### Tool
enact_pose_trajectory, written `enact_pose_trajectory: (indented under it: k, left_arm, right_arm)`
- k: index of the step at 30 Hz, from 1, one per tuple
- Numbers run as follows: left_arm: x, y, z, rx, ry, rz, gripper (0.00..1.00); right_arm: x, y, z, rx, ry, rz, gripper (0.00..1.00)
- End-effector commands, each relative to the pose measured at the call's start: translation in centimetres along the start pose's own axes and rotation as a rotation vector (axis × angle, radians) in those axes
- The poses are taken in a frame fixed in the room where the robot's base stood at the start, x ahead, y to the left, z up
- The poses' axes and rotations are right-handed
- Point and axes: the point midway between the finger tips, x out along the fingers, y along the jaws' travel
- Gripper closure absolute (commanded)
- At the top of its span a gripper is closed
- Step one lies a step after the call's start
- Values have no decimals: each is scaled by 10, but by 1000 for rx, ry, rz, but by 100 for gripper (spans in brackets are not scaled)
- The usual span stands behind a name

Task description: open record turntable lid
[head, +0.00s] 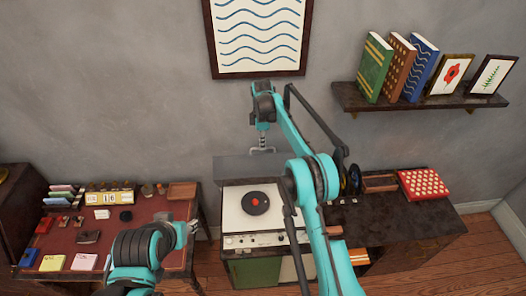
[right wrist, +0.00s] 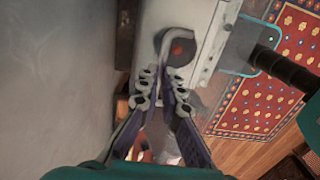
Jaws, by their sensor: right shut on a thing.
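The record turntable (head: 238,219) has a white deck with a black record (head: 255,203) and red label. Its grey lid (head: 232,169) stands raised along the back edge, and the record shows uncovered in the head view. My right gripper (head: 262,150) is at the lid's upper edge, shut on it. In the right wrist view the fingers (right wrist: 164,80) are close together over the white deck (right wrist: 208,30); the lid between them is hard to make out. My left gripper (head: 190,229) is low at the right side of the desk, and its finger opening is unclear.
A red-topped desk (head: 150,208) with small stationery stands at the left. A dark cabinet top (head: 400,220) with a red dotted box (head: 423,184) lies right of the turntable. A wall shelf (head: 420,102) with books is above. A patterned rug (right wrist: 265,90) shows in the wrist view.

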Motion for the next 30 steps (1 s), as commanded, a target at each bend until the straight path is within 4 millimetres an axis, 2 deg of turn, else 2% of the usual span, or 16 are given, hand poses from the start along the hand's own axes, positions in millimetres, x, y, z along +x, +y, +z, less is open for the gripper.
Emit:
enact_pose_trajectory:
  k: [3,9,23,26,27,30]
  left_arm:
    - [-3,0,-2,0,0,0,60]
    - [-5,0,-4,0,0,0,60]
    - [-5,0,-4,0,0,0,60]
    - [-5,0,-3,0,0,0,60]
    - [-5,0,-3,0,0,0,60]
    - [-5,0,-4,0,0,0,60]
  right_arm:
    - [3,12,0,2,1,8,100]
    - [4,20,0,2,1,8,100]
    - [4,22,0,0,1,8,100]
    - [4,22,0,0,1,7,74]
    - [4,22,0,0,1,7,71]
    - [2,21,0,0,1,6,71]
